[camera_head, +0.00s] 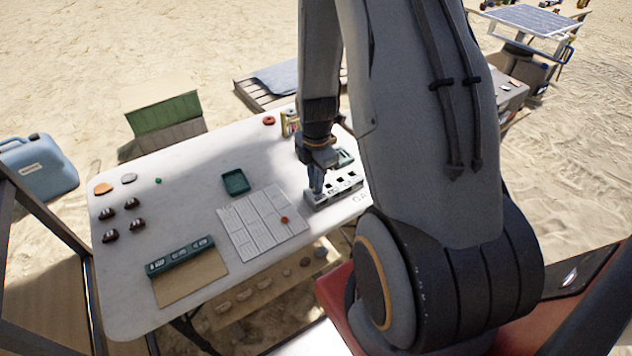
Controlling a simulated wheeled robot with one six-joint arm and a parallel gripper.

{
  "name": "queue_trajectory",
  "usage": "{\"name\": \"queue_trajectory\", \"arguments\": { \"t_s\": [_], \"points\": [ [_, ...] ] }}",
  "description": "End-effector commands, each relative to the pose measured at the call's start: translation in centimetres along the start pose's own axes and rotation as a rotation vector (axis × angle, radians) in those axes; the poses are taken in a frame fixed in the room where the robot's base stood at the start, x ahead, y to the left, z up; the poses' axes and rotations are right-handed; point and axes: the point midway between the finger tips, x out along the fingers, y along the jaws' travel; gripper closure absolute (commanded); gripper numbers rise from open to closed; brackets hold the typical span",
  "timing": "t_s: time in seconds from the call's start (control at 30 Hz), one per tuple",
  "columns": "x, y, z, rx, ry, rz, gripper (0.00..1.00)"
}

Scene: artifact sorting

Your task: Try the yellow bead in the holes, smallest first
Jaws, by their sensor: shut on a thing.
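A pale grey block with dark square holes (348,184) lies near the right edge of the white table. My gripper (317,191) points down at the left end of this block, with its fingertips at or just above the top. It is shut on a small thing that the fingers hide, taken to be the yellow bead. The bead itself cannot be made out, and no yellow bead shows loose on the table. I cannot tell whether it is in a hole. My arm hides part of the table behind the block.
On the white table (130,285) are a green tray (236,182), a pale grid board (250,232) with an orange-red bead (284,220), a dark green labelled rack (180,256), a green bead (158,181) and several dark domed pieces. A red ring (269,120) lies at the back.

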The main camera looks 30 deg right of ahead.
Motion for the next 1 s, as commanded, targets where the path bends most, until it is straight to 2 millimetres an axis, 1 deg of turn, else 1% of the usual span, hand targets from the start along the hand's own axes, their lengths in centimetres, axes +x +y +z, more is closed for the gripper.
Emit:
{"name": "queue_trajectory", "arguments": {
  "t_s": [0.17, 0.2, 0.27, 0.3, 0.33, 0.53, 0.6, 0.63, 1.0],
  "points": [
    [0.01, 0.00, 0.00, 0.000, 0.000, 0.000, 1.00],
    [0.01, 0.00, 0.00, 0.000, 0.000, 0.000, 0.87],
    [0.01, 0.00, 0.00, 0.000, 0.000, 0.000, 0.77],
    [0.01, -0.01, 0.00, 0.000, 0.000, 0.000, 0.70],
    [0.00, 0.00, 0.00, 0.000, 0.000, 0.000, 0.66],
    [0.00, -0.01, 0.00, 0.000, 0.000, 0.000, 0.66],
    [0.00, -0.01, 0.00, 0.000, 0.000, 0.000, 0.55],
    [0.00, -0.01, 0.00, 0.000, 0.000, 0.000, 0.51],
    [0.00, -0.01, 0.00, 0.000, 0.000, 0.000, 0.51]
  ]
}}
